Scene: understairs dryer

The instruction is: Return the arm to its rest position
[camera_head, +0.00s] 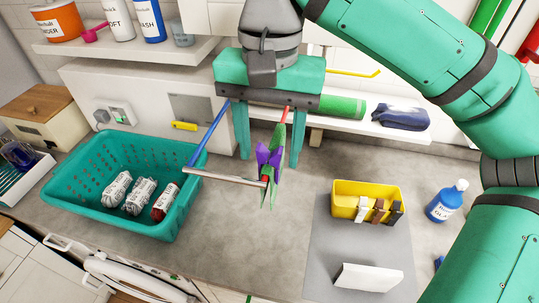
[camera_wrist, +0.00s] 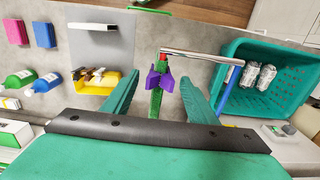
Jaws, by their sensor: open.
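My gripper (camera_head: 269,160) is open and points down over the worktop, in front of the wall shelf. In the wrist view its two green fingers (camera_wrist: 160,75) are spread apart. A green, purple and red piece (camera_head: 265,162) lies between the fingers in the picture, with gaps on both sides in the wrist view (camera_wrist: 159,80). A silver rod (camera_head: 222,178) runs from it to the left, to the rim of the teal basket, near a blue rod (camera_head: 209,132). I cannot tell what supports these parts. My arm bends from the top toward the right edge.
The teal basket (camera_head: 72,205) holds several wrapped bundles. A yellow bin (camera_head: 366,189) with clips and a white block (camera_head: 368,278) are on a grey mat (camera_head: 321,255). A blue bottle (camera_head: 445,203) stands near my arm. A shelf (camera_head: 372,130) is behind.

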